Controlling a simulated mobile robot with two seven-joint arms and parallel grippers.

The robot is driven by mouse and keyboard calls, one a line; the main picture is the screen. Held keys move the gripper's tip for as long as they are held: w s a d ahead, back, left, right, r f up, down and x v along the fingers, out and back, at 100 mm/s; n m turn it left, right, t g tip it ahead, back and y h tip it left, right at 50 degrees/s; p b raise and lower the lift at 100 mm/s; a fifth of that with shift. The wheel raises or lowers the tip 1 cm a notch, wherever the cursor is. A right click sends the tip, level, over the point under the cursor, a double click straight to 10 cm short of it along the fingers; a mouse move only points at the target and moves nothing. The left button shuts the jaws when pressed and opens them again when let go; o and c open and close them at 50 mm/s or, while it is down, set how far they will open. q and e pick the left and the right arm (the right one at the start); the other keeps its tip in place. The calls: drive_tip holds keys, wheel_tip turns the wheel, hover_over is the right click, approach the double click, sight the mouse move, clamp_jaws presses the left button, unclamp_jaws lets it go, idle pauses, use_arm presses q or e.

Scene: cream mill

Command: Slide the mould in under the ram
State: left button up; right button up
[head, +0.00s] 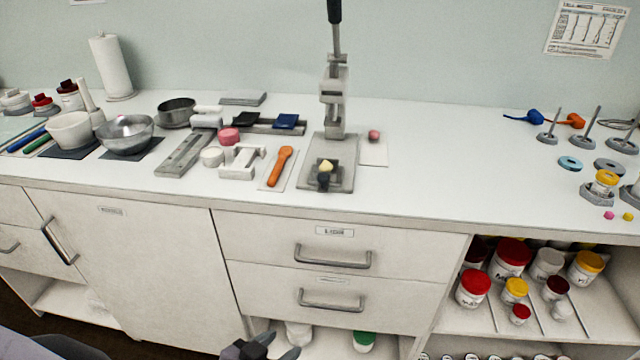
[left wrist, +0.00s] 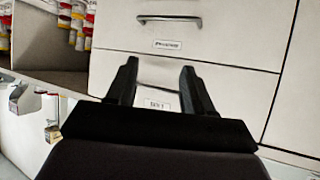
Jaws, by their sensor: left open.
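The press (head: 334,95) stands on the counter with its black lever raised, its ram head above a flat grey base plate (head: 343,180). The mould looks to be the small dark block (head: 323,181) with a yellow piece on top, sitting near the front of that plate, forward of the ram. My left gripper (head: 275,342) is low in front of the drawers, well below and apart from the mould. In the left wrist view it also shows (left wrist: 158,78), open and empty, facing a drawer front. My right gripper is not in view.
An orange spoon (head: 280,166) lies on a white card left of the press. A pink piece (head: 374,135) sits on a card to its right. Bowls (head: 125,132) stand further left. Below, an open shelf holds several jars (head: 473,288).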

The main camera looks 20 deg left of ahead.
use_arm(q)
drive_tip(key=w+a+r+t+b, duration=0.1)
drive_tip(key=w+r+t+b, duration=0.2)
drive_tip(key=w+r, duration=0.65)
drive_tip(key=t+b, duration=0.2)
drive_tip(key=t, duration=0.1)
approach(320, 181)
drive_tip(key=w, duration=0.3)
drive_tip(key=shift+n, duration=0.3)
drive_tip(key=w, duration=0.2)
drive_tip(key=w+d, duration=0.1)
drive_tip(key=w, duration=0.1)
drive_tip(key=shift+w, duration=0.15)
drive_tip(key=shift+w+d, duration=0.1)
drive_tip(key=shift+w, duration=0.6)
